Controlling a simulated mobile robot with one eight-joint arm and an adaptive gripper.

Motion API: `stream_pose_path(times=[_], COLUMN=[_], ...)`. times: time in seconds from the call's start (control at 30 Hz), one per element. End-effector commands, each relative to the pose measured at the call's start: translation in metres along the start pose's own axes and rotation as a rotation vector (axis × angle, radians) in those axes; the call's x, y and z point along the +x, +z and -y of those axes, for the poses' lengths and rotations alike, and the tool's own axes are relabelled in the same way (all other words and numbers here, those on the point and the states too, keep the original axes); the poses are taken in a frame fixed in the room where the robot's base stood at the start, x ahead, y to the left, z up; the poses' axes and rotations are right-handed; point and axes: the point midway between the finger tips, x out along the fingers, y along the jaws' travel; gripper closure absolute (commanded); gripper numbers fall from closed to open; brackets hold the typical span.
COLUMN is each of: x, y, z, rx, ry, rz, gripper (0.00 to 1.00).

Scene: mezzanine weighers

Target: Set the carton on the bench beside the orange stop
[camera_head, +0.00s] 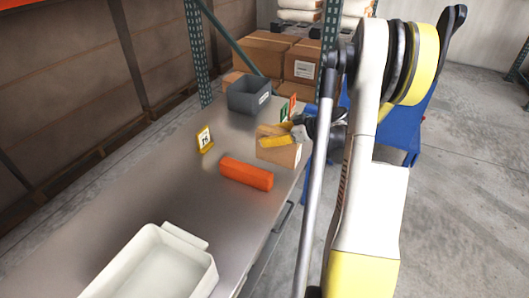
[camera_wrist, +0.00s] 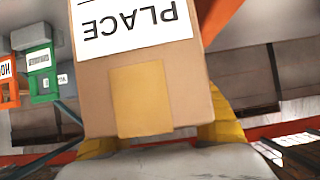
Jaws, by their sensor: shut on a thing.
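The brown carton (camera_head: 284,156) is at the bench's right edge in the head view, just beyond the orange stop (camera_head: 246,173). In the wrist view the carton (camera_wrist: 145,60) fills the middle, with a white label reading PLACE upside down and yellow fingers at both sides. The stop is a long orange block lying on the metal bench (camera_head: 150,200). I cannot tell whether the carton touches the bench.
A yellow number sign (camera_head: 205,139) stands left of the carton. A grey bin (camera_head: 249,95) and green and orange tags (camera_head: 288,107) are behind it. A white tray (camera_head: 158,265) is at the near end. Bare bench lies left of the stop.

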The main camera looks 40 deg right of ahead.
Motion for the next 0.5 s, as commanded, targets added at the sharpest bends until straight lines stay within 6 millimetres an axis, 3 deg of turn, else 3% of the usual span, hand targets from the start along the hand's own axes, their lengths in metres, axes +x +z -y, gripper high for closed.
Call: stream_pose_path(times=[0.1, 0.27, 0.5], x=[0.019, 0.026, 0.043], y=[0.002, 0.004, 0.035], z=[0.003, 0.003, 0.003], rx=[0.000, 0.001, 0.001], ry=[-0.001, 0.002, 0.002], rz=[-0.001, -0.001, 0.000], gripper=[0.89, 0.89, 0.89])
